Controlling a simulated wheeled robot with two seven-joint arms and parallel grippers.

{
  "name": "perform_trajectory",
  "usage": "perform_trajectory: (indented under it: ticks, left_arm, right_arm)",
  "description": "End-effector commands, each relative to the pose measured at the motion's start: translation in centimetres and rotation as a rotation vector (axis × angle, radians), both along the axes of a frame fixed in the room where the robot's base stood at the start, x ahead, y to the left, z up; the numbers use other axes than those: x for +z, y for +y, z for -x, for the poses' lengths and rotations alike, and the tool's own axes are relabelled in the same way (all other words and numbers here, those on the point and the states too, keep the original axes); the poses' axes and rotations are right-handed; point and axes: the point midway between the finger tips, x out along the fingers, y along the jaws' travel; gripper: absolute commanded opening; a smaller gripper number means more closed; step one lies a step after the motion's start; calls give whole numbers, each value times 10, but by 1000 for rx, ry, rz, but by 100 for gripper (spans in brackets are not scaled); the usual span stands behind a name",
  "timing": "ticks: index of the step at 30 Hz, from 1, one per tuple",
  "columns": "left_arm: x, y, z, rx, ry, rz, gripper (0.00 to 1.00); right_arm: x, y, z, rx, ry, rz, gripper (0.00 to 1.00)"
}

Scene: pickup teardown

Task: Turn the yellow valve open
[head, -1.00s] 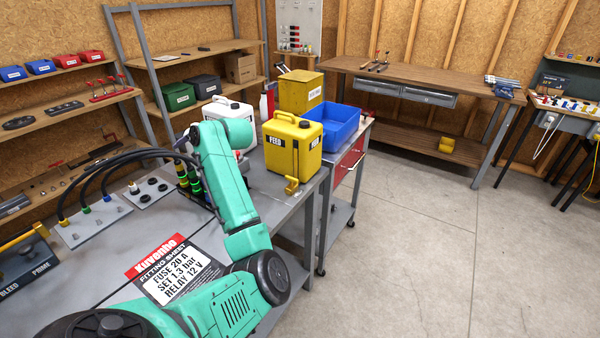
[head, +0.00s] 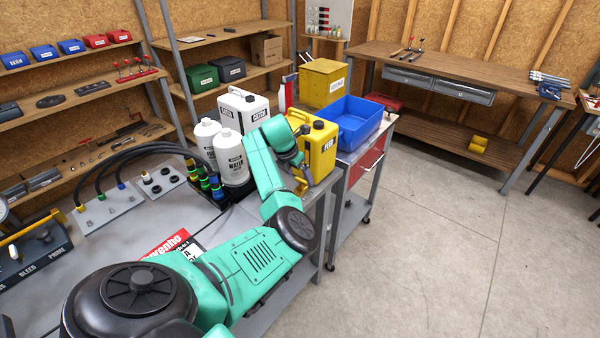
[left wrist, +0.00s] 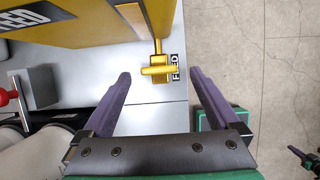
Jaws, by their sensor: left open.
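The yellow valve (left wrist: 158,70) is a small tap with a bar handle at the foot of the yellow FEED can (head: 322,150). In the left wrist view the can's yellow body (left wrist: 90,22) fills the top left, and a FEED label lies beside the valve. My left gripper (left wrist: 160,75) is open, its two purple fingers on either side of the valve handle with gaps to both. I cannot tell its height above the handle. In the head view my left gripper (head: 301,178) is at the can's front, and the arm largely hides the valve. My right gripper is not in view.
A white can (head: 243,112) and white bottles (head: 231,160) stand left of the FEED can. A blue bin (head: 355,124) and a yellow box (head: 324,84) stand behind it. Hoses with coloured fittings are on the grey bench's left. Open floor (head: 430,230) lies to the right.

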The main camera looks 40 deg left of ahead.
Motion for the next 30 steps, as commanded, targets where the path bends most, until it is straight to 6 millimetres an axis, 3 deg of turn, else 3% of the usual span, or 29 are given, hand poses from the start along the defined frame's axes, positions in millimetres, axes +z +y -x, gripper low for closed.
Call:
perform_trajectory:
  ticks: [5, 12, 18, 19, 30]
  left_arm:
    - [-18, 1, -7, 2, 0, -1, 95]
    - [-20, 1, -8, 2, -1, -2, 95]
    - [-20, 1, -8, 2, -1, -2, 18]
    - [-20, 1, -8, 2, -1, -2, 9]
    - [-21, 0, -8, 53, -3, -2, 9]
  right_arm:
    - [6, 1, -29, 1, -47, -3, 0]
    - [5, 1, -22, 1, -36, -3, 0]
    - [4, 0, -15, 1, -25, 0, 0]
    - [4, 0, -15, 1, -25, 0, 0]
    - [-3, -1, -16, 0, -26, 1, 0]
